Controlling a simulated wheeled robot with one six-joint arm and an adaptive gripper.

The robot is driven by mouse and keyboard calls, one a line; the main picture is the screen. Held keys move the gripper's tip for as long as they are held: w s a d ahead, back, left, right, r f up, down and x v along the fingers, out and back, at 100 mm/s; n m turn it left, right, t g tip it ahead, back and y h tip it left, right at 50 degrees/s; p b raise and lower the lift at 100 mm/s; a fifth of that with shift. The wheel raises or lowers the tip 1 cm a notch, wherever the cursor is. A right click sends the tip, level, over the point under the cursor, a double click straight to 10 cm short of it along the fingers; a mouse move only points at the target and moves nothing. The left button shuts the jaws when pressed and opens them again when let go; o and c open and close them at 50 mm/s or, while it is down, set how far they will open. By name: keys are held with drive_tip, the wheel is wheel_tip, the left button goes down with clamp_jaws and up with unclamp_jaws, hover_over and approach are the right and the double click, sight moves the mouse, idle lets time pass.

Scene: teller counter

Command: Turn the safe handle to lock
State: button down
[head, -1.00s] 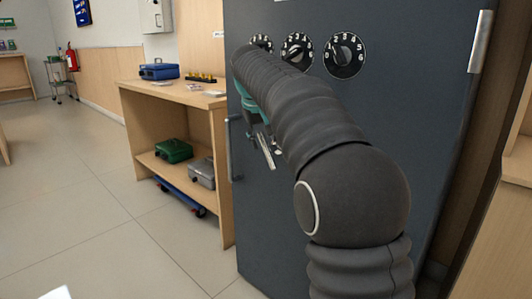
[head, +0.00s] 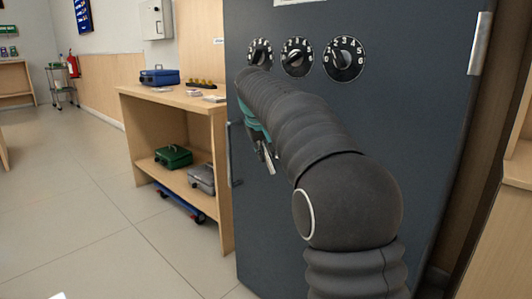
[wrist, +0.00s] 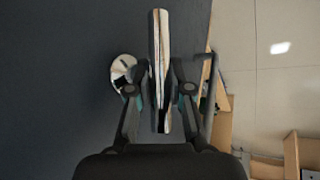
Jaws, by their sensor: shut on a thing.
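The dark grey safe door (head: 400,120) fills the right half of the head view. Its silver lever handle (wrist: 160,45) stands lengthwise between my fingers in the wrist view, with a round shiny hub (wrist: 122,68) to its left. My gripper (wrist: 160,92) is shut on the lever, with a finger on each side. In the head view my arm hides the hub and most of my gripper; only a bit of metal shows below the arm.
Three numbered dials, one of them the right dial (head: 344,59), sit above my arm. A vertical pull bar (head: 231,155) is at the door's left edge. A wooden shelf unit (head: 222,180) with cash boxes stands close on the left. The floor (head: 90,220) farther left is open.

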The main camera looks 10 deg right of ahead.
drive_tip(key=shift+r+p, duration=0.2)
drive_tip(key=shift+p, duration=0.8)
drive_tip(key=g+h+p, duration=0.1)
drive_tip(key=p, duration=0.3)
drive_tip(key=shift+w+r+p, duration=0.1)
drive_tip(key=shift+r+p, duration=0.1)
drive_tip(key=shift+p, duration=0.15)
drive_tip(key=g+p, duration=0.1)
drive_tip(key=p, duration=0.2)
drive_tip(key=shift+a+f+n+h, duration=0.1)
drive_tip(key=shift+n+h, duration=0.3)
drive_tip(key=g+p, duration=0.1)
drive_tip(key=p, duration=0.1)
drive_tip(key=g+h+p, duration=0.1)
drive_tip(key=p, duration=0.1)
drive_tip(key=shift+w+f, duration=0.1)
drive_tip(key=shift+f, duration=0.15)
drive_tip(key=shift+a+f+n+g+h+p, duration=0.1)
drive_tip(key=shift+f+n+g+h+p, duration=0.3)
drive_tip(key=shift+g+h, duration=0.55)
drive_tip(key=shift+f+n+g+h, duration=0.15)
drive_tip(key=shift+n+g+h, duration=0.45)
drive_tip(key=shift+g+h, duration=0.6)
drive_tip(key=shift+g, duration=0.25)
